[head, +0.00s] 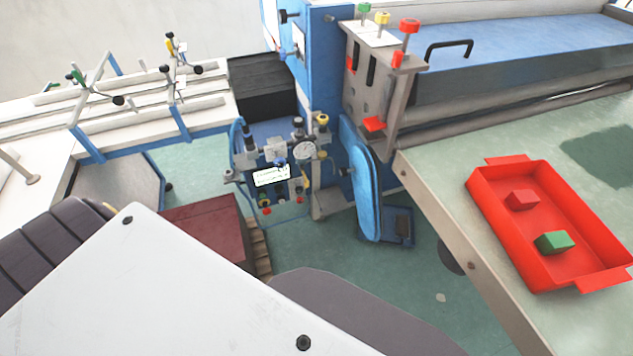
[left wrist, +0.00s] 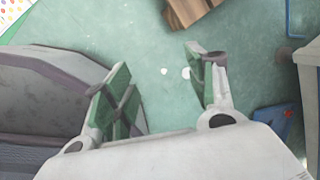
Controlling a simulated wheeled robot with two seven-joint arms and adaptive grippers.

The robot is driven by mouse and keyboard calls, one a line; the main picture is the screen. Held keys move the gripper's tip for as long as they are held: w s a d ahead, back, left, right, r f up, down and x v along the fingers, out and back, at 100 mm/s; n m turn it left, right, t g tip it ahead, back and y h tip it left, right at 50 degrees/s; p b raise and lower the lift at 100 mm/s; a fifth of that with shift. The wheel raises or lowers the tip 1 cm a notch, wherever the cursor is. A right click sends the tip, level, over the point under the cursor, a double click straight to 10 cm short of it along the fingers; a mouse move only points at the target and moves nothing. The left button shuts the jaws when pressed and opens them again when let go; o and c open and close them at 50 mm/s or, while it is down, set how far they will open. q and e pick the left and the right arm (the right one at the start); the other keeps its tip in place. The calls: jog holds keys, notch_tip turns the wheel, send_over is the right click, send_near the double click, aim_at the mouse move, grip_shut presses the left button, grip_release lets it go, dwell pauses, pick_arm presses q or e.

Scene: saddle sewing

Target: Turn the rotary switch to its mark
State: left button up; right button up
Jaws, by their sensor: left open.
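I cannot pick out the rotary switch or its mark for certain. In the head view, a pneumatic control panel (head: 271,176) with a white label, a round gauge (head: 304,150) and several small knobs stands near the middle. A dark knob (head: 289,16) also sticks out from the blue machine housing (head: 325,50) above it. These are too small to read a setting. My left gripper (left wrist: 158,62) shows in the left wrist view with its green-padded fingers wide apart. It is empty, with green floor beyond it. My right gripper is not in view.
A red tray (head: 482,198) with a red block (head: 522,200) and a green block (head: 554,242) lies on the table at the right. A blue padded part (head: 365,190) hangs beside the panel. A dark red box (head: 205,230) stands on a pallet left of the open floor.

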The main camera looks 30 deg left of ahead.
pick_arm(q)
jog(key=w+a+f+m+t+y+b, duration=0.1)
jog(key=w+a+m+t+y+b, duration=0.2)
jog(key=w+b, duration=0.55)
jog(key=w+a+f+m+t+y+b, duration=0.1)
jog(key=w+a+m+y+b, duration=0.3)
jog(key=w, duration=0.7)
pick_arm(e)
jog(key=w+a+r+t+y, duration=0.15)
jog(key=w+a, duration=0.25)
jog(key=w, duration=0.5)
pick_arm(q)
jog(key=w+r+m+t+y+b, duration=0.1)
jog(key=w+r+m+t+b, duration=0.2)
jog(key=w+b, duration=0.4)
jog(key=w+d+r+m+t+y+b, duration=0.1)
jog(key=w+r+m+t+y+b, duration=0.1)
jog(key=w+b, duration=0.5)
jog(key=shift+w+r+m+t+y, duration=0.3)
jog(key=shift+w+r+m+t, duration=0.4)
jog(key=shift+w+r+m, duration=0.85)
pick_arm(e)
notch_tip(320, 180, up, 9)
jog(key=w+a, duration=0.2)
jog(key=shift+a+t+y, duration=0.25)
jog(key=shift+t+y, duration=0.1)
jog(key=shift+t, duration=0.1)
